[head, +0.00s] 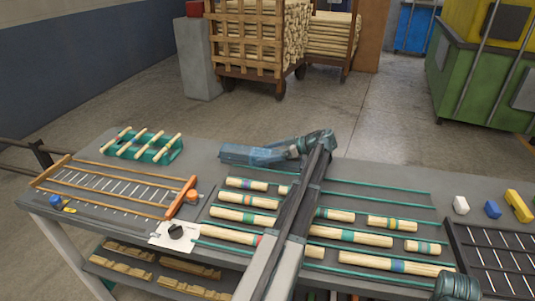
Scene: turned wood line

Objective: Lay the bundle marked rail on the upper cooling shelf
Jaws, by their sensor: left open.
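Several pale wood bundles with coloured bands lie in rows between teal rails on the grey bench, among them a long blue-banded bundle (397,265), a green-banded bundle (350,236) and an orange-banded bundle (391,223). No marking is readable, so I cannot tell which is the rail bundle. I cannot identify the upper cooling shelf for sure. My left gripper (226,153) is open and empty above the back of the bench, pointing left, behind the bundle rows. My left arm hides part of the middle bundles.
An orange-railed roller frame (106,206) and a teal rack of sticks (153,154) occupy the left. A dark slatted rack (462,240) and small white, blue and yellow blocks stand right. A lower shelf (135,270) holds wood pieces. Loaded carts (246,50) stand behind.

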